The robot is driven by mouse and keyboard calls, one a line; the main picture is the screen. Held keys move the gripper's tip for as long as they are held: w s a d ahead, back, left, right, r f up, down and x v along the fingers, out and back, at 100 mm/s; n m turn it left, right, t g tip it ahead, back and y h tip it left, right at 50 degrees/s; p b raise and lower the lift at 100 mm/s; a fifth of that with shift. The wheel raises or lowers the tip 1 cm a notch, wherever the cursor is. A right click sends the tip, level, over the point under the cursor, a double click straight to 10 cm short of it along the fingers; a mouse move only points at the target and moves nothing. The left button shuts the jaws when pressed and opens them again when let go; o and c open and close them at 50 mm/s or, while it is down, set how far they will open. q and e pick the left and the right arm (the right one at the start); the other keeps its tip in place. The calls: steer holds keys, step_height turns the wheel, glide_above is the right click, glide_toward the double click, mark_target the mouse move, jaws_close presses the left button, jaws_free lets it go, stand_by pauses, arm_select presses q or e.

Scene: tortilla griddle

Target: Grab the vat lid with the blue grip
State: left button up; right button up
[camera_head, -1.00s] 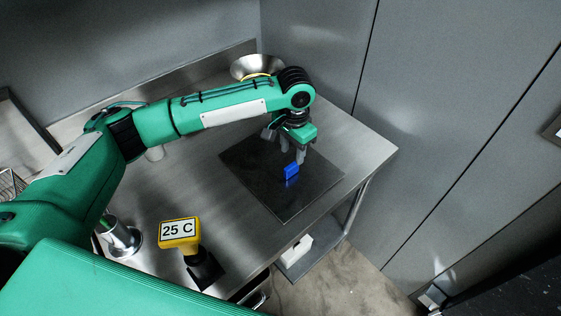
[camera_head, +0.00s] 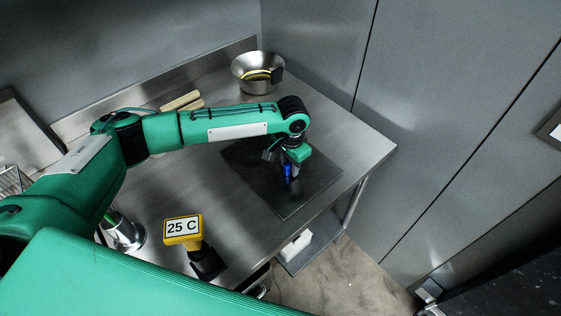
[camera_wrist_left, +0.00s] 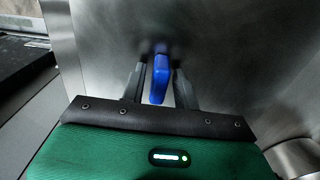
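The vat lid (camera_head: 310,188) is a dark square plate lying flat at the right end of the steel table. Its upright blue grip (camera_head: 288,170) is partly hidden by my left gripper (camera_head: 287,175) in the head view. In the left wrist view the blue grip (camera_wrist_left: 160,80) stands between the two grey fingers of my left gripper (camera_wrist_left: 160,84). The fingers are on either side of it, and narrow gaps seem to show, so the gripper looks open around the grip. My right gripper is not in view.
A metal bowl (camera_head: 258,75) stands at the back of the table, with wooden pieces (camera_head: 182,101) left of it. A yellow "25 C" display (camera_head: 183,229) stands at the front, beside a metal cylinder (camera_head: 124,235). A grey wall (camera_head: 440,120) rises beyond the table's right end.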

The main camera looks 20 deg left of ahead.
arm_select(q)
steer(key=shift+r, duration=0.1)
jaws_close()
